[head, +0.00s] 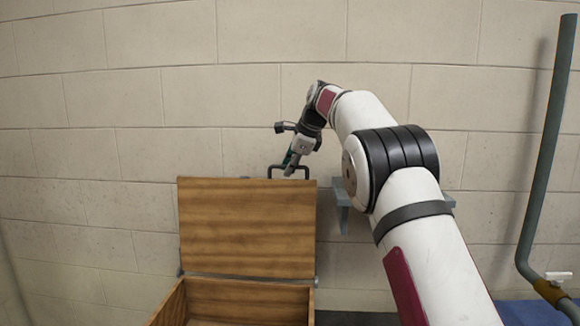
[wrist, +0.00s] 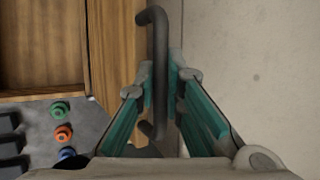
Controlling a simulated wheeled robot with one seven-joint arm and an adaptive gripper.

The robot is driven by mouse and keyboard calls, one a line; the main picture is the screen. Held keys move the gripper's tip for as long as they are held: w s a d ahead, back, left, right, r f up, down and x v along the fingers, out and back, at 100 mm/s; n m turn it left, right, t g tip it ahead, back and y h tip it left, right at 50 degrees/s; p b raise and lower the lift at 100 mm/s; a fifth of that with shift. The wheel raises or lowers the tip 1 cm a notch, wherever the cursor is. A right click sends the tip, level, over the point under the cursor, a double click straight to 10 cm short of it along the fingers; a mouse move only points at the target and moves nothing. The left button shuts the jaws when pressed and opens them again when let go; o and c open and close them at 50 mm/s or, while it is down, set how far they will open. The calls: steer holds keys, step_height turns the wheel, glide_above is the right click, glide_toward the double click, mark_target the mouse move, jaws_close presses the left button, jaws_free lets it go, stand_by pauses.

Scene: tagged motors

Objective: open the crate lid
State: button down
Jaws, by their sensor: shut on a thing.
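The wooden crate (head: 170,310) stands at the bottom of the head view, its inside partly visible. Its wooden lid (head: 247,228) is raised steeply above the hinge line, standing open. A dark bar handle (head: 302,168) shows at the lid's upper right edge, and it also runs between my fingers in the wrist view (wrist: 159,60). My gripper (head: 291,167) is shut on this handle, with teal fingers (wrist: 166,76) on both sides of the bar. The wrist view also shows wood (wrist: 112,50) left of the handle. The far finger is partly hidden in the head view.
A pale block wall (head: 110,100) stands close behind the lid and gripper. A grey bracket (head: 341,200) is partly behind my arm. Green, orange (wrist: 63,133) and blue parts lie on a grey surface.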

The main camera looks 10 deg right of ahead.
steer(key=shift+w, duration=0.1)
stand_by(0.3)
steer(key=c, duration=1.7)
jaws_free()
steer(key=shift+o, duration=0.2)
steer(key=v, duration=1.2)
